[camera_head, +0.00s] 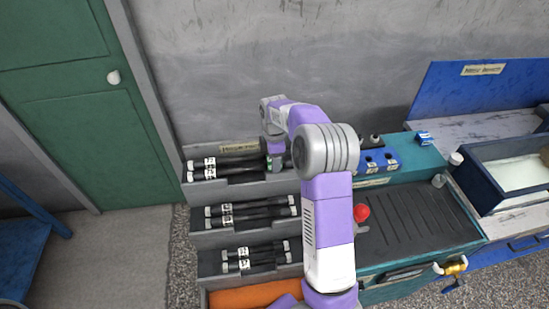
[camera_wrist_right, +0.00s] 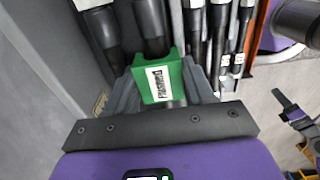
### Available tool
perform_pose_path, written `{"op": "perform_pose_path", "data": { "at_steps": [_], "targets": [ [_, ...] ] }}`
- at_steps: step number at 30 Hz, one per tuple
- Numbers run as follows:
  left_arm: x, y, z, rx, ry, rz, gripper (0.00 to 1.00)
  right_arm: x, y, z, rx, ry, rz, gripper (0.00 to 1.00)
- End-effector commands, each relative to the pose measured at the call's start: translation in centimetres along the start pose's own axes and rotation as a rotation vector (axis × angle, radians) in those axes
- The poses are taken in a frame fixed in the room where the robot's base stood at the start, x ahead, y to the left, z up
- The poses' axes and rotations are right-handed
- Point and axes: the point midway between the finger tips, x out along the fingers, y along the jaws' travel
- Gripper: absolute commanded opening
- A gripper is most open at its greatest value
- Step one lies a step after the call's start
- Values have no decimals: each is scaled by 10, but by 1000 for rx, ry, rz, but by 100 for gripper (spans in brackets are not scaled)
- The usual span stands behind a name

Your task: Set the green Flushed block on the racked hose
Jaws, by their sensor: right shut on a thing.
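The green Flushed block (camera_wrist_right: 160,86) is between the fingers of my right gripper (camera_wrist_right: 163,92), which is shut on it. Its white label faces the wrist camera. A black hose (camera_wrist_right: 151,28) meets the block's far edge in the wrist view; I cannot tell whether the block rests on it or is just above. In the head view my right gripper (camera_head: 274,157) is at the right end of the top rack tier, with a little green (camera_head: 270,164) showing. Hoses with white tags (camera_head: 228,163) lie on that tier. My left gripper is not in view.
Lower rack tiers hold more tagged hoses (camera_head: 250,210). A teal bench (camera_head: 440,255) with a black ribbed tray (camera_head: 420,222), a red knob (camera_head: 361,212) and a blue socketed block (camera_head: 378,160) stands to the right. The wall is close behind the rack.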

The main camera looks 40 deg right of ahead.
Motion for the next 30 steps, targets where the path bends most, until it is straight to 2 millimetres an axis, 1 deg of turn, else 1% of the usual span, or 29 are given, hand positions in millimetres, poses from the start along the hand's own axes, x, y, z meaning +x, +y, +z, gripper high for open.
{"op": "perform_pose_path", "data": {
  "at_steps": [11, 12, 14, 15, 18, 26, 28, 30],
  "targets": [
    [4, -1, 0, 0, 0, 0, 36, 8, 0, 0, 0, 0, -1, 24],
    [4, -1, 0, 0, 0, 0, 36, 9, 0, 0, 0, 0, -1, 54],
    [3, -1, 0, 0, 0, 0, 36, 8, 0, 0, 0, 0, -1, 63],
    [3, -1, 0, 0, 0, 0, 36, 8, 0, 0, 0, 0, -1, 69],
    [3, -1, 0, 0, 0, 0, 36, 8, 0, 0, 0, 0, 0, 82],
    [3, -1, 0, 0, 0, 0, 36, 8, 0, 0, 0, 0, 0, 82],
    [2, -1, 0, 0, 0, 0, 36, 4, 0, 0, 0, 0, 1, 82],
    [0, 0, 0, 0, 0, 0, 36, -3, 1, 0, 0, 1, 3, 82]
  ]
}}
